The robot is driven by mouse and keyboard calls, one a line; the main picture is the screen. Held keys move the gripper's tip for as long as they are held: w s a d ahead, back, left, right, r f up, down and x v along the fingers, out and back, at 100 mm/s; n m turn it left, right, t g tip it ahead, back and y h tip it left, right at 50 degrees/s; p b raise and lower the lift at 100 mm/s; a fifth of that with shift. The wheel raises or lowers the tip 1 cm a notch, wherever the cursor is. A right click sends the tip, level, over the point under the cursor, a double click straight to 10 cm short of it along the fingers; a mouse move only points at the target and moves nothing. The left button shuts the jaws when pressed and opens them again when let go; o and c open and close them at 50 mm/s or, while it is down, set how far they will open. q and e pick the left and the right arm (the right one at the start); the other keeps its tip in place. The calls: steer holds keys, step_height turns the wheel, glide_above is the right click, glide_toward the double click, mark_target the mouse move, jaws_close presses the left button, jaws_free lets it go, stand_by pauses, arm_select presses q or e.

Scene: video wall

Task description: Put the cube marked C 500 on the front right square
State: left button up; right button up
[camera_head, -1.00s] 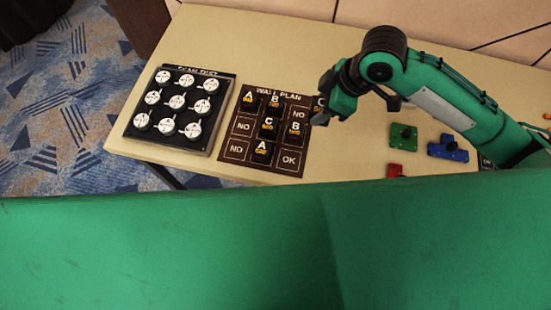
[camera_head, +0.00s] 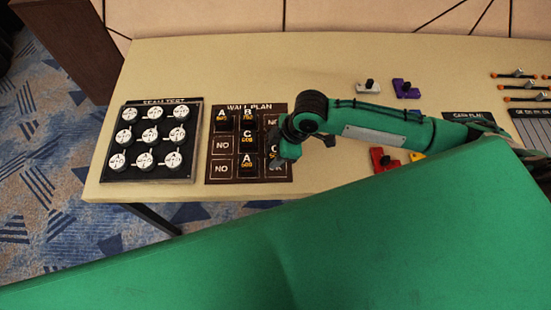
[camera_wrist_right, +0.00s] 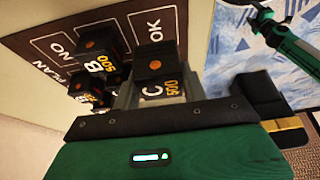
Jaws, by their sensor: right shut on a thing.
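My right gripper (camera_head: 288,150) is shut on the black cube marked C 500, which shows between its fingers in the right wrist view (camera_wrist_right: 160,68). In the head view my gripper covers most of that cube. The wall plan board (camera_head: 222,182) lies on the table. Its front right square, marked OK (camera_head: 278,168), is partly covered by my gripper; in the wrist view its OK lettering (camera_wrist_right: 154,28) shows just beyond the cube. I cannot tell the cube's height above the board. A green arm part at the wrist view's top right may be my left arm.
The B 500 cube (camera_wrist_right: 97,52) stands on the board close beside the held cube. Cubes A (camera_head: 221,121), B 700 (camera_head: 247,119), C 600 (camera_head: 247,142) and a front A cube (camera_head: 247,165) occupy other squares. The seating board (camera_head: 150,174) with white discs lies left.

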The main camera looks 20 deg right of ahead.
steer(key=shift+f, duration=0.6)
step_height(320, 180, down, 4)
steer(key=shift+r, duration=0.25)
arm_select(q)
steer(key=shift+d+r, duration=0.1)
steer(key=shift+d, duration=0.4)
arm_select(e)
steer(key=shift+f, duration=0.1)
steer(key=shift+f, duration=0.1)
steer(key=o, duration=1)
arm_select(q)
steer(key=shift+a, duration=0.2)
steer(key=shift+w+f, duration=0.15)
steer(key=shift+f, duration=0.05)
arm_select(e)
steer(key=v, duration=1.2)
